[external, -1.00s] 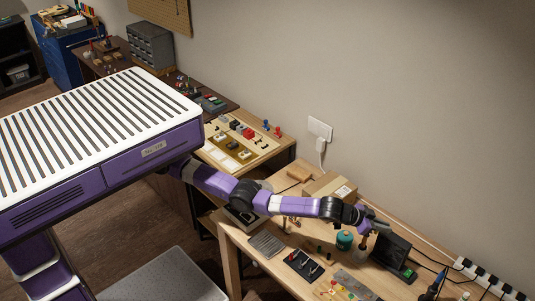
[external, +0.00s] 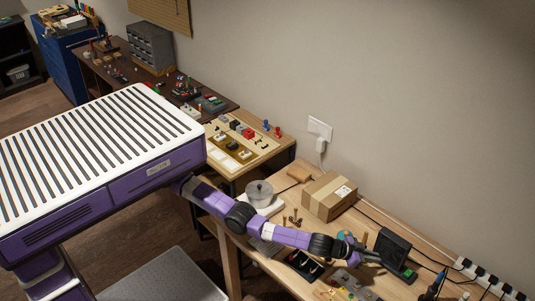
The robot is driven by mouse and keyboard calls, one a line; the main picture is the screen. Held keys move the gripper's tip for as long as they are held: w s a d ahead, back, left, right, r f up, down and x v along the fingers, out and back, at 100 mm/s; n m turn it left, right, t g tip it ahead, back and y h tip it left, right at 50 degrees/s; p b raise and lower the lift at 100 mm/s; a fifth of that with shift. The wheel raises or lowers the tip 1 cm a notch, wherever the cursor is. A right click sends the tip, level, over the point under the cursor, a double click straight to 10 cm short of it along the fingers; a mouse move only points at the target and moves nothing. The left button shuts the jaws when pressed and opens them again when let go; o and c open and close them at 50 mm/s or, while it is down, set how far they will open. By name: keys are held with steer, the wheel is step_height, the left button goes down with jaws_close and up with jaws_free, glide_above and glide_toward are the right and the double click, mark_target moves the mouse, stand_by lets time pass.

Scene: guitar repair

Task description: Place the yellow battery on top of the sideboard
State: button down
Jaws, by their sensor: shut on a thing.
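My gripper (external: 374,257) is at the end of my purple arm, low over the right part of the light wooden workbench (external: 285,205). It is beside a dark tilted screen-like device (external: 391,247). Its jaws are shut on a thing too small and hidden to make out. I cannot make out the yellow battery in this view. A long dark brown piece of furniture (external: 96,67) along the back wall may be the sideboard; several small items stand on it, and I cannot tell for sure.
A cardboard box (external: 328,199), a lidded clear pot (external: 259,193) and a teal round container (external: 343,236), partly hidden by my arm, stand on the workbench. A power strip (external: 487,278) is at the right. A grey stool or table top (external: 165,283) is in front.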

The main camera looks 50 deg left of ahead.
mark_target(367, 273)
steer(key=shift+f+b, duration=0.85)
steer(key=shift+f, duration=2.6)
steer(key=shift+f, duration=0.25)
steer(key=c, duration=1.5)
jaws_free()
steer(key=shift+r, duration=0.1)
steer(key=shift+s+r+p, duration=0.1)
steer(key=shift+r+p, duration=0.2)
steer(key=shift+p, duration=0.05)
steer(key=p+v, duration=0.2)
steer(key=p, duration=0.2)
steer(key=shift+s+a+r, duration=0.1)
steer(key=shift+a+r, duration=0.05)
steer(key=shift+r, duration=0.05)
step_height(367, 273, up, 7)
steer(key=p, duration=0.4)
steer(key=shift+s+a+f, duration=0.15)
steer(key=shift+f, duration=0.1)
steer(key=shift+o, duration=0.7)
steer(key=shift+r+p, duration=0.1)
steer(key=shift+p, duration=0.2)
